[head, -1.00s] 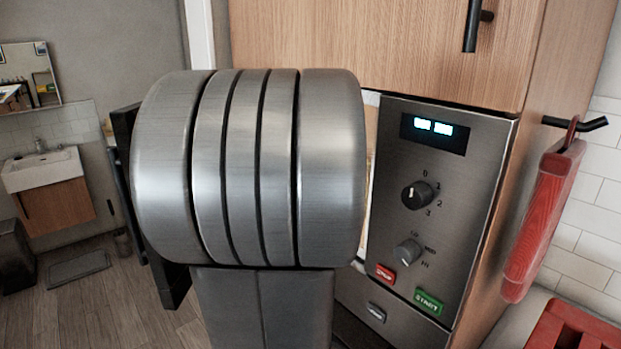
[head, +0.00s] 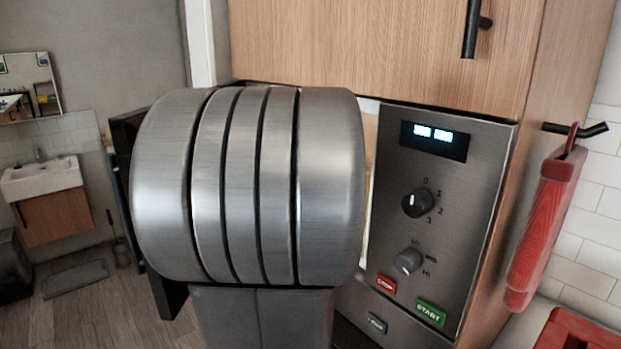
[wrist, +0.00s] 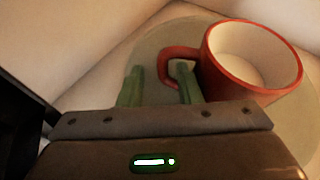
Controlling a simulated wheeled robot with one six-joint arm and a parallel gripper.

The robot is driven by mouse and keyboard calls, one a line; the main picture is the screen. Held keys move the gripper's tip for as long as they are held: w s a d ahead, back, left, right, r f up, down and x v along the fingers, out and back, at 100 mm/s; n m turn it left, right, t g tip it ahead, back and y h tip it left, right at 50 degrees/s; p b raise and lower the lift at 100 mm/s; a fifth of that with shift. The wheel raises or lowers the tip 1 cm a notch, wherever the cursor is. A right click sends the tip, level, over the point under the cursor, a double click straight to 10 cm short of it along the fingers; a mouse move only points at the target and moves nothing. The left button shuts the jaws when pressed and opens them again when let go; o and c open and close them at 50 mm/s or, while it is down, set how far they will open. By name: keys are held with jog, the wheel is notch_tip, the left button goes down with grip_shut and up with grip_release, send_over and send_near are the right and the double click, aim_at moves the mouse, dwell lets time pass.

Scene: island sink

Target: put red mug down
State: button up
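The red mug (wrist: 250,70), with a pale inside, shows in the wrist view at the upper right. It appears to stand upright on a round pale plate (wrist: 150,45) inside the microwave. Its handle (wrist: 164,68) points left, toward my gripper (wrist: 158,72). The two green fingers are apart. The right finger shows at the handle's opening, and the handle's outer side lies between the fingers, with a clear gap to the left finger. In the head view my arm hides the microwave's inside, the mug and the gripper. The microwave's control panel (head: 450,190) is visible.
Pale cavity walls (wrist: 75,40) are close around the gripper. A wooden cabinet (head: 380,45) is above the microwave. A red hanging item (head: 545,225) is on a hook at the right, with a red object (head: 580,330) below. A sink (head: 42,180) stands far left.

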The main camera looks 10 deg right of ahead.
jog(key=v, duration=1.2)
